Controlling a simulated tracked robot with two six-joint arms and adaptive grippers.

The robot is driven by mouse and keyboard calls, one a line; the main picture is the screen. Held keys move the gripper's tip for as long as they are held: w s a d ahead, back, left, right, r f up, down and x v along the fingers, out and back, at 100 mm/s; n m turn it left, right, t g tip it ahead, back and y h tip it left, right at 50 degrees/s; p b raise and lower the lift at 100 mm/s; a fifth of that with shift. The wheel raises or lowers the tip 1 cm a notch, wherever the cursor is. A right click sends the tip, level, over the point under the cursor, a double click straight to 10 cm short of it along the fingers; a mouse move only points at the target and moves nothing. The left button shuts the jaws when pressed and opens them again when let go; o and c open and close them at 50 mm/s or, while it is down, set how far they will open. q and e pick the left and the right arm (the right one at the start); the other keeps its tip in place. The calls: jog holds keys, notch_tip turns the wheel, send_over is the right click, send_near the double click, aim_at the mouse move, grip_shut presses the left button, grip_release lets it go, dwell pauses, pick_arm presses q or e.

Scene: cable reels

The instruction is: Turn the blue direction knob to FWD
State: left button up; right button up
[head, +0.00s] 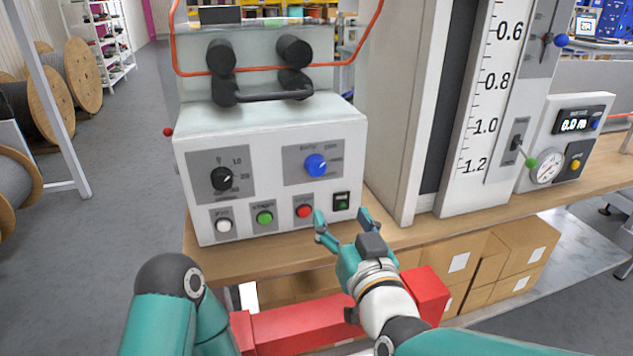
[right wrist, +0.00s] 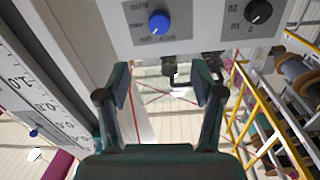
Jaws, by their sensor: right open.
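The blue direction knob (head: 316,165) sits on a grey plate at the upper right of the white control box's front. The small lettering around it is too blurred to read surely, and I cannot tell which label its pointer meets. My right gripper (head: 342,219) is open and empty, below and slightly right of the knob, apart from the panel. In the right wrist view the blue knob (right wrist: 159,22) shows at the top, beyond the gap between the open fingers (right wrist: 162,88). My left gripper is out of view; only part of my left arm shows.
A black dial (head: 222,178) is left of the knob. White (head: 224,225), green (head: 264,218) and red (head: 304,211) buttons and a dark switch (head: 341,201) line the panel's lower edge. A scaled column (head: 470,120) stands to the right. Cardboard boxes (head: 520,255) lie under the bench.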

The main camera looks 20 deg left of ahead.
aim_at(317, 171)
jog(key=p+x, duration=0.3)
jog(key=x, duration=1.3)
jog(key=shift+w+f, duration=0.15)
jog(key=shift+w, duration=0.05)
